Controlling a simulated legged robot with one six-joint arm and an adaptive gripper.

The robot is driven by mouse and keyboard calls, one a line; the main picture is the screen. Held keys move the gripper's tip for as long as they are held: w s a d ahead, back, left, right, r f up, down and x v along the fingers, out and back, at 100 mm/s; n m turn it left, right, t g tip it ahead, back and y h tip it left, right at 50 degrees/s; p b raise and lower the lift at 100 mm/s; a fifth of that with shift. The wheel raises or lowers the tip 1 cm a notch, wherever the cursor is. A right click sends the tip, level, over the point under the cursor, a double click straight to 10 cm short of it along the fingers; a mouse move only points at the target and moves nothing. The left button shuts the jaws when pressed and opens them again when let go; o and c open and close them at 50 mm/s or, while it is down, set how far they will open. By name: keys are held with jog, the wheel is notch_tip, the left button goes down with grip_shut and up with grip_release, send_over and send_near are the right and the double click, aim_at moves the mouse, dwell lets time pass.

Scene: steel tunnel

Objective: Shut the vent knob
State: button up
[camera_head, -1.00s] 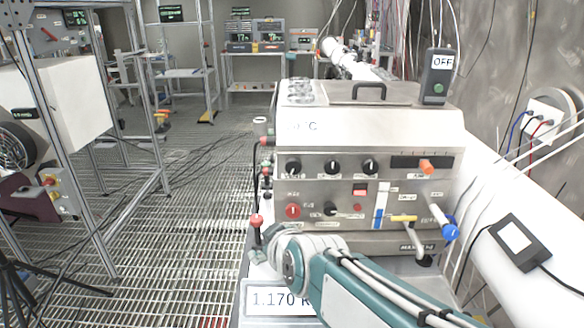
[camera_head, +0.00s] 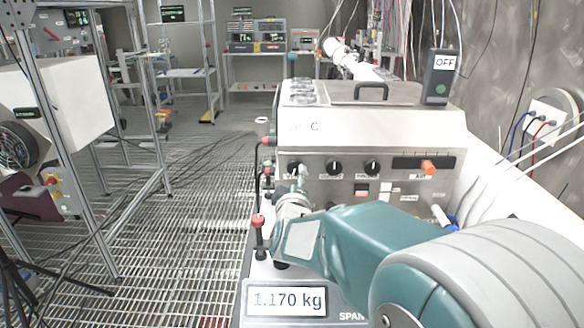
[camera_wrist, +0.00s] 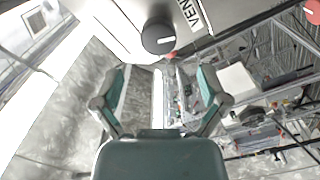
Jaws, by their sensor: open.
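The vent knob (camera_wrist: 158,38) is a round black dial with a white line across its face, beside a label of which "VEN" shows. In the head view it appears to be the leftmost black knob (camera_head: 295,168) in the upper row of the steel machine's front panel. My gripper (camera_wrist: 161,74) is open and empty in the wrist view, its two green and grey fingers spread apart. The knob shows beyond the fingertips, between their lines and not touched. In the head view my gripper (camera_head: 303,182) is small, close to the panel just below and right of the knob.
Two more black knobs (camera_head: 334,168) sit right of it, then an orange knob (camera_head: 428,167). A red-topped lever (camera_head: 258,222) stands at the machine's left. A scale display (camera_head: 286,300) reads 1.170 kg. My arm hides the lower panel. Grating floor (camera_head: 150,240) is open at left.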

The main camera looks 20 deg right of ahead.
aim_at(294, 169)
jog(key=x, duration=0.7)
jog(key=shift+s, duration=0.1)
jog(key=shift+c, duration=0.3)
jog(key=c, duration=1.1)
